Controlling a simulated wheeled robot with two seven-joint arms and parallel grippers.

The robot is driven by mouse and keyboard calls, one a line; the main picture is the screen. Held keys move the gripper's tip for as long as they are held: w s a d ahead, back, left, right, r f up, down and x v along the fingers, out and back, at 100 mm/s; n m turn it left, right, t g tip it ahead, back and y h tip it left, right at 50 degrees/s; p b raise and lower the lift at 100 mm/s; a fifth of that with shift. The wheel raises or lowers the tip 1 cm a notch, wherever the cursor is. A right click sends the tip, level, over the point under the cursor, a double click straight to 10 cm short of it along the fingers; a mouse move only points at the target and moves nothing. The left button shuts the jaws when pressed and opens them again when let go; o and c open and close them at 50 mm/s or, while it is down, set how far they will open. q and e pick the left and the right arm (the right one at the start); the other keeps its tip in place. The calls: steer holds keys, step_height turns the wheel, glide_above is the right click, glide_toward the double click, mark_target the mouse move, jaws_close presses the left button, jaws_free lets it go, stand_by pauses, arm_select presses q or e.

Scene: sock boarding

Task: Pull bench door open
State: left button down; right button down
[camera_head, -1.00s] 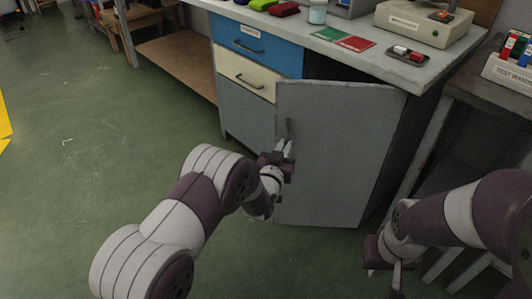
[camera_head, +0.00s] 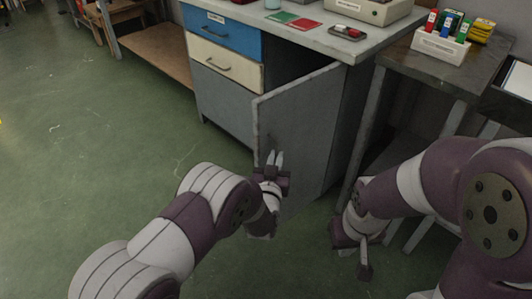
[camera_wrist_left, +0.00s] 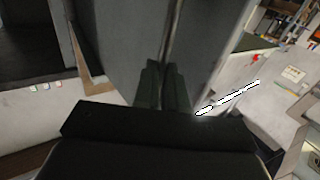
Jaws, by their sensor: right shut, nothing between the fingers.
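The grey bench door (camera_head: 297,125) stands well open, swung out from the cabinet on its right-hand side; a dark opening shows above and behind it. My left gripper (camera_head: 274,160) is at the door's face near its free edge, fingers close together around the door handle, which they mostly hide. In the left wrist view the two dark fingers (camera_wrist_left: 163,88) close on the thin handle bar (camera_wrist_left: 170,40) in front of the grey door panel. My right gripper (camera_head: 365,268) is shut and empty, pointing down, low and right of the door, apart from it.
The bench has a blue drawer (camera_head: 222,34) and a cream drawer (camera_head: 226,61), both closed, left of the opening. A side table (camera_head: 440,75) with a marker rack (camera_head: 440,46) stands at right. Green floor (camera_head: 100,160) is clear at left.

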arm_select(q)
steer(key=shift+s+d+r, duration=0.1)
steer(key=shift+d+r, duration=0.3)
steer(key=shift+d, duration=0.15)
steer(key=c, duration=1.5)
jaws_free()
steer(key=o, duration=0.3)
steer(key=shift+d+f, duration=0.1)
steer(key=shift+f, duration=0.15)
steer(key=p+v, duration=0.2)
steer(key=v, duration=0.4)
steer(key=p+v, duration=0.2)
steer(key=v, duration=0.4)
steer(key=shift+s+a, duration=0.3)
